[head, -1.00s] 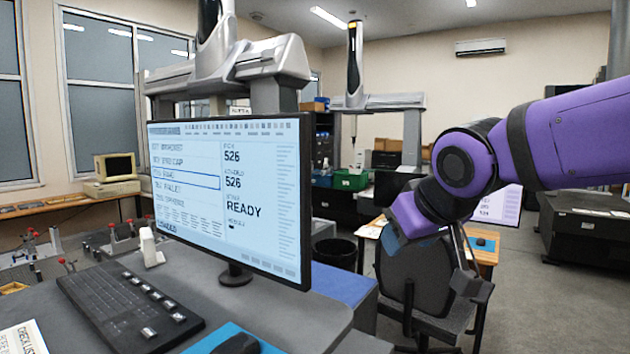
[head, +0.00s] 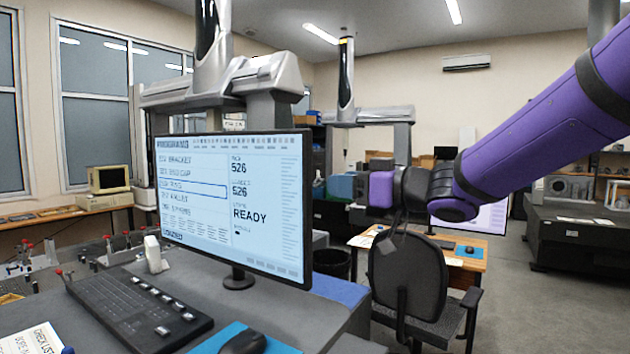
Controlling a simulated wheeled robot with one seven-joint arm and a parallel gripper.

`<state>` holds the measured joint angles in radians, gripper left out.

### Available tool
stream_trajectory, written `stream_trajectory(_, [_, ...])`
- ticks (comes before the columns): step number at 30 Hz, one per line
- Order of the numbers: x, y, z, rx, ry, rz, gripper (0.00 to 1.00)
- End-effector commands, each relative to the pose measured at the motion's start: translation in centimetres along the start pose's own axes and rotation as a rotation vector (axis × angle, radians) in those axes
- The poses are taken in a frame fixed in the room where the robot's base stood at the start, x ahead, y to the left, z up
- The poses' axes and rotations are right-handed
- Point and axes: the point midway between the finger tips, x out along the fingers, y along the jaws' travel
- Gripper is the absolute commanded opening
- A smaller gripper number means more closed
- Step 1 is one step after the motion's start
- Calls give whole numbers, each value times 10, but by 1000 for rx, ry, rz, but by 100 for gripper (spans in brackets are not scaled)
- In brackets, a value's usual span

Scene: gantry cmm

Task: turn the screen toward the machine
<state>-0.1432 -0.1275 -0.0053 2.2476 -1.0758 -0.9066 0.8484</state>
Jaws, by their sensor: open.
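The screen (head: 232,200) is a wide black-framed monitor on a short round stand (head: 238,280) on the grey desk. Its lit face, with a program list and "READY", is turned toward me and angled a little to the left. The machine is the grey gantry (head: 225,82) behind the screen, which hides part of it. My gripper (head: 343,187) is open and empty, to the right of the screen's right edge and apart from it. It points left toward that edge; the fingers are small and hard to make out.
A black keyboard (head: 138,308) and a mouse (head: 243,342) lie in front of the screen. A white device (head: 154,255) stands left of the stand. An office chair (head: 416,280) and a wooden desk (head: 470,262) are to the right. A second gantry (head: 368,116) stands behind.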

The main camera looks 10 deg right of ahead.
Motion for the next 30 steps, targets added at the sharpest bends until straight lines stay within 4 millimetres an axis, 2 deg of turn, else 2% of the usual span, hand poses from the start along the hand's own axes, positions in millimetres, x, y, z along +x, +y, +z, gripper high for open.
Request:
stream_trajectory(5, [15, -1, 0, 1, 2, -9, 49])
stream_trajectory(18, [88, -1, 0, 1, 2, -6, 49])
stream_trajectory(24, [104, -2, -1, 1, 3, -6, 49])
stream_trajectory(30, [108, -1, -1, 0, 2, -5, 49])
